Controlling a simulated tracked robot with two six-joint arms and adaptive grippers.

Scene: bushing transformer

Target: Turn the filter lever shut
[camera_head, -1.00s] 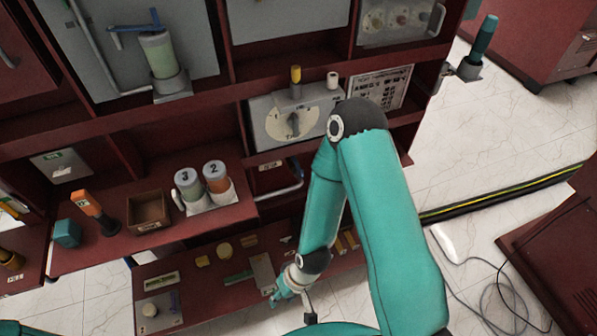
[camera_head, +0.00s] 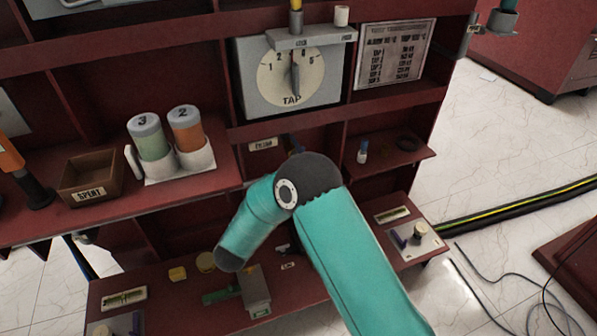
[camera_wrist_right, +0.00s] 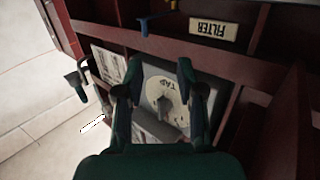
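The filter lever is a small blue handle (camera_wrist_right: 146,25) near the top of the right wrist view, beside a plate lettered FILTER (camera_wrist_right: 213,29), upside down there. In the head view a bit of blue (camera_head: 295,144) shows beside a white label (camera_head: 262,145) below the tap dial, mostly hidden by my right arm. My right gripper (camera_wrist_right: 160,92) is open and empty in the wrist view, its dark fingers spread, with the lever beyond the fingertips and apart from them. In the head view this gripper cannot be made out. My left gripper is in neither current view.
The tap dial (camera_head: 292,77) is above the lever's compartment. Two numbered canisters (camera_head: 168,142) and a box labelled SPENT (camera_head: 91,177) stand on the shelf to the left. A small blue-and-white item (camera_head: 363,152) stands on the right shelf. Red shelf walls surround the compartments.

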